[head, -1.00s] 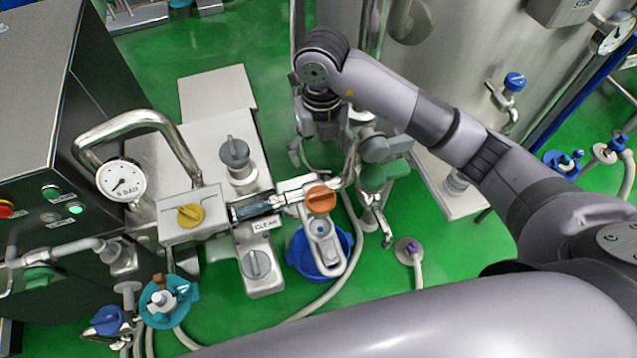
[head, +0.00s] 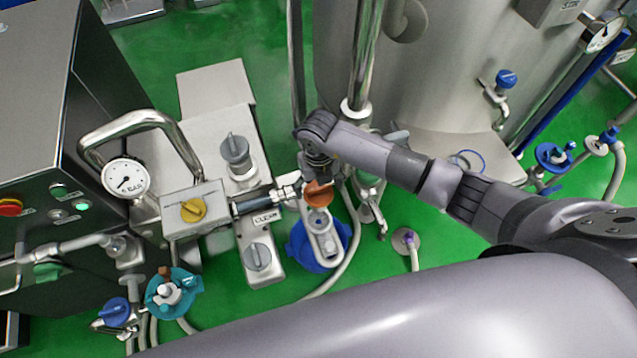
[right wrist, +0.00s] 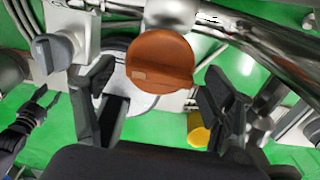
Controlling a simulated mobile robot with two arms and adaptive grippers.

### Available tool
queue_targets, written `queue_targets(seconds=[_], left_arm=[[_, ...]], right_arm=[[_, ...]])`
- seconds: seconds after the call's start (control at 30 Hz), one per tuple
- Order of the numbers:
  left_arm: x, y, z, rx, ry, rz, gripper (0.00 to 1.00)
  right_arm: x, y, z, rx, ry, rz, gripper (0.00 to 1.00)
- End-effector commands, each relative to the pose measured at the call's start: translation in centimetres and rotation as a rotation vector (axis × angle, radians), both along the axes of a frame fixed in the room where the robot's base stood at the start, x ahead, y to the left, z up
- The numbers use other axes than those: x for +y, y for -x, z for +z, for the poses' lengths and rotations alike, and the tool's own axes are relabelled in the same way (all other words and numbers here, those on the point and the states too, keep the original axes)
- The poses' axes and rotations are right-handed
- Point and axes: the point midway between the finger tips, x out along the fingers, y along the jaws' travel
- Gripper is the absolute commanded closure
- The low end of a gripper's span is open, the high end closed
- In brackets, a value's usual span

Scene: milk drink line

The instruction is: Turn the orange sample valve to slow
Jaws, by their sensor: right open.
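The orange sample valve (head: 318,194) is a round knob on the pipe right of the grey box with the yellow knob, above a blue bucket. My left gripper is not in the head view. A dark gripper-like shape shows at the wrist view's left edge.
The yellow knob (head: 193,210) sits left of the valve, with grey knobs (head: 235,150) on the metal block. A blue bucket (head: 300,245) stands below the valve. A steel pipe (head: 365,60) and tank (head: 450,70) stand behind my right arm. Hoses lie on the green floor.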

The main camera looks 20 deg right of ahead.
Motion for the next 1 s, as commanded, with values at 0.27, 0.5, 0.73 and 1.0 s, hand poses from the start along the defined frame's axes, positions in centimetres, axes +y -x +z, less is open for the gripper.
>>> queue_targets(seconds=[0.27,0.5,0.73,1.0], left_arm=[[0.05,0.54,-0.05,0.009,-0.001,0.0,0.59],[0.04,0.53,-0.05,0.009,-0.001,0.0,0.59],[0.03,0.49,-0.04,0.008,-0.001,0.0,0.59],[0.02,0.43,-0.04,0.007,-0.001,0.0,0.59]], right_arm=[[0.0,-0.01,-0.07,0.0,0.0,0.0,0.25],[-0.02,-0.02,-0.04,0.0,0.0,0.0,0.41],[-0.02,-0.03,-0.02,0.0,0.0,0.0,0.57],[-0.03,-0.03,-0.02,0.0,0.0,0.0,0.71]])
